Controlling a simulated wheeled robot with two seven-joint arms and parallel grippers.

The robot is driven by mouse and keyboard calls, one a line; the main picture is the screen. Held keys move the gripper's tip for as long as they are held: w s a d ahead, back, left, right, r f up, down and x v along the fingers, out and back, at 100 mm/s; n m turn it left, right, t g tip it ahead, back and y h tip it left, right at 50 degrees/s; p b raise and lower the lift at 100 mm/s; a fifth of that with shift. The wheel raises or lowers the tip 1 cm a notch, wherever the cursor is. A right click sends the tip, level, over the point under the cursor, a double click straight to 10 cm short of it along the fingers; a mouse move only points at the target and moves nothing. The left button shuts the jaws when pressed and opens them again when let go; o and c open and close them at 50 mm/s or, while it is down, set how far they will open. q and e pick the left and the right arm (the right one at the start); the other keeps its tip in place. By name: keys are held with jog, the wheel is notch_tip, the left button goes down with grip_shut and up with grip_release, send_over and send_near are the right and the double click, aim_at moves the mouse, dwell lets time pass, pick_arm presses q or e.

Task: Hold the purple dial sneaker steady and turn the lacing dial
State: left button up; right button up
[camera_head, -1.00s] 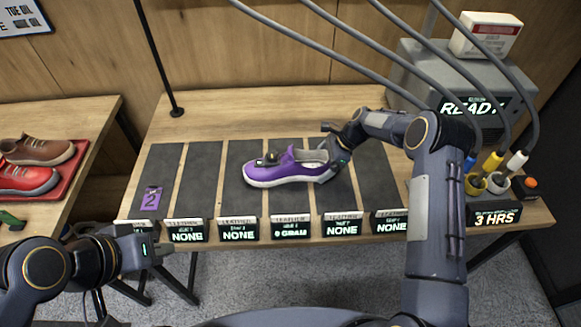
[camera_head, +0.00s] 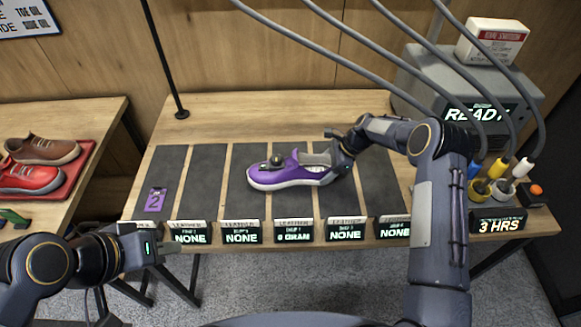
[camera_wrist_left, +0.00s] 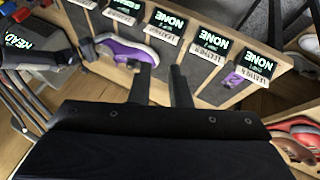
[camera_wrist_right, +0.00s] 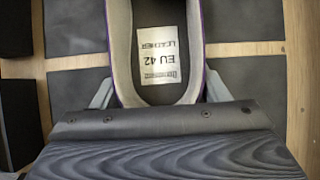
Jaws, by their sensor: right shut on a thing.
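My left gripper (camera_head: 163,247) is in front of the bench's front edge, apart from the sneaker. Its two fingers (camera_wrist_left: 160,85) stand apart and empty in the left wrist view.
Several small displays (camera_head: 241,233) line the bench's front edge. A purple tag marked 2 (camera_head: 155,199) lies on the left mat. A red tray (camera_head: 75,174) with shoes is on the left table.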

pick_arm(q)
jog(key=o, duration=0.5)
jog(key=w+r+g, duration=0.1)
jog(key=w+r, duration=0.2)
jog(key=w, duration=0.2)
jog(key=shift+w+a+r+n, duration=0.15)
jog(key=shift+a+r+n, duration=0.1)
jog(key=shift+a+n, duration=0.2)
jog(key=w+r, duration=0.2)
jog(key=w, duration=0.4)
jog(key=n+g+y, duration=0.4)
jog(key=n+g, duration=0.1)
jog(key=n, duration=0.2)
send_over(276, 157)
notch_tip(276, 157, down, 14)
jog(key=shift+m, duration=0.25)
notch_tip(276, 157, down, 12)
jog(key=c, duration=0.7)
